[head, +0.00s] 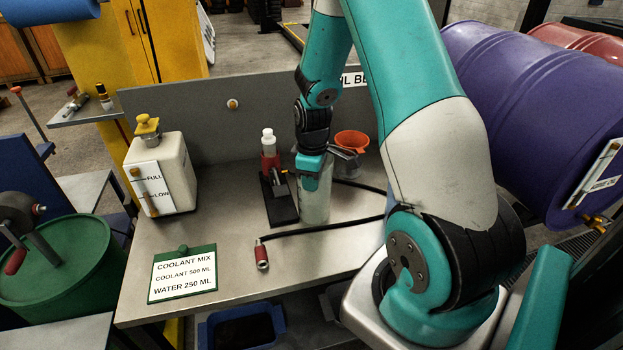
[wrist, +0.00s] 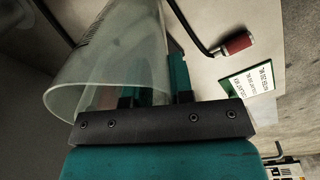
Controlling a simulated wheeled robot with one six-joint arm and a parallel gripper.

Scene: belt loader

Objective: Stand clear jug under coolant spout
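The clear jug (head: 316,200) is upright over the bench behind my arm, just right of a black stand. I cannot tell whether its base touches the bench. My gripper (head: 312,168) is at its upper part. In the wrist view, the jug's open rim and clear wall (wrist: 110,55) fill the left half. One finger of my gripper (wrist: 155,97) shows through the clear wall and the other lies along its outside, so it looks shut on the jug's side. I cannot make out a coolant spout for certain.
An orange funnel (head: 352,139) is behind right. A hose with a red nozzle (head: 261,256) and a coolant mix sign (head: 183,274) lie in front. A white tank (head: 175,172) stands left; a purple drum (head: 535,110) right.

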